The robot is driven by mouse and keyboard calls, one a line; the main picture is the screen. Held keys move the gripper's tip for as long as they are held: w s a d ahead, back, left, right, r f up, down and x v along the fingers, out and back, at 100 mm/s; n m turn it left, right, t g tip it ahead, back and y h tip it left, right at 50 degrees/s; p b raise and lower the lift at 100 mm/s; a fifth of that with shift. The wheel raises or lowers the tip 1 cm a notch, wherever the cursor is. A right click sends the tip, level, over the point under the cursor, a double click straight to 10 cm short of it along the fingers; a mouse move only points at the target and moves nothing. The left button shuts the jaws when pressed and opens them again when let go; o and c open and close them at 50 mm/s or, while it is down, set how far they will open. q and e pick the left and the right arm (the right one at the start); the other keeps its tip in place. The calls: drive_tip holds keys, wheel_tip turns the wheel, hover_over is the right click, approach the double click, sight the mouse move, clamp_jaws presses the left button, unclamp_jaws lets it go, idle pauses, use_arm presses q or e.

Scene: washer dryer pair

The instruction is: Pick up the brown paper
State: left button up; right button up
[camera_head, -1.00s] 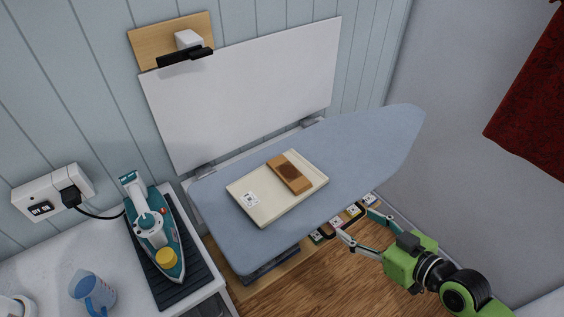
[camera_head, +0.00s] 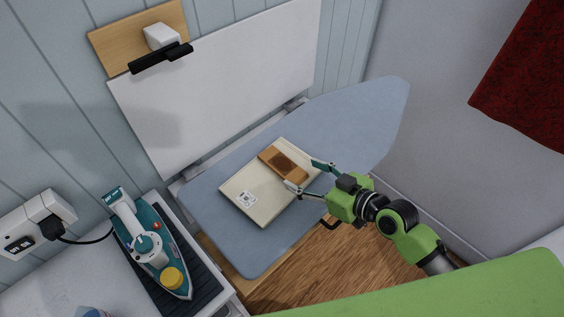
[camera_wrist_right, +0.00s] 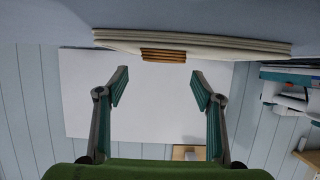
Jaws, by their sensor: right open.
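The brown paper (camera_head: 283,163) is a small brown rectangular packet with a dark mark, lying on a cream flat pad (camera_head: 258,197) on the blue ironing board (camera_head: 361,113). In the right wrist view the brown paper (camera_wrist_right: 164,55) shows edge-on against the pad, beyond my fingertips. My right gripper (camera_head: 304,176) is open and empty. In the head view its fingers overlap the pad's right part, close beside the brown paper. The right wrist view shows the right gripper's fingers (camera_wrist_right: 160,80) spread wide with nothing between them. My left gripper is not in view.
A teal iron (camera_head: 151,244) stands on a dark ribbed mat (camera_head: 203,275) at the left. A white panel (camera_head: 222,85) rises behind the board. A red cloth (camera_head: 527,77) hangs at the right. The board's far right end is clear.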

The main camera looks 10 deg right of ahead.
sight(285, 166)
drive_tip(key=shift+w+a+f, duration=0.15)
drive_tip(key=shift+w+a, duration=0.2)
drive_tip(key=shift+w, duration=0.1)
drive_tip(key=shift+w+f, duration=0.1)
drive_tip(key=shift+w+a+p, duration=0.5)
drive_tip(key=shift+p, duration=0.05)
drive_tip(key=x, duration=0.3)
drive_tip(key=shift+a+f+p, duration=0.1)
drive_tip(key=shift+p, duration=0.3)
drive_tip(key=shift+w+a+f, duration=0.15)
drive_tip(key=shift+w+f, duration=0.05)
drive_tip(key=shift+w, duration=0.1)
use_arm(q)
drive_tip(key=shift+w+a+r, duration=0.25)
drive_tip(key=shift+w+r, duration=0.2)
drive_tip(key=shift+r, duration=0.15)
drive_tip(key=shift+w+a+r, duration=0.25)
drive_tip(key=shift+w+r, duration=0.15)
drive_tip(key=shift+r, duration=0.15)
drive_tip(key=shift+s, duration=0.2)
use_arm(e)
drive_tip(key=c, duration=1.3)
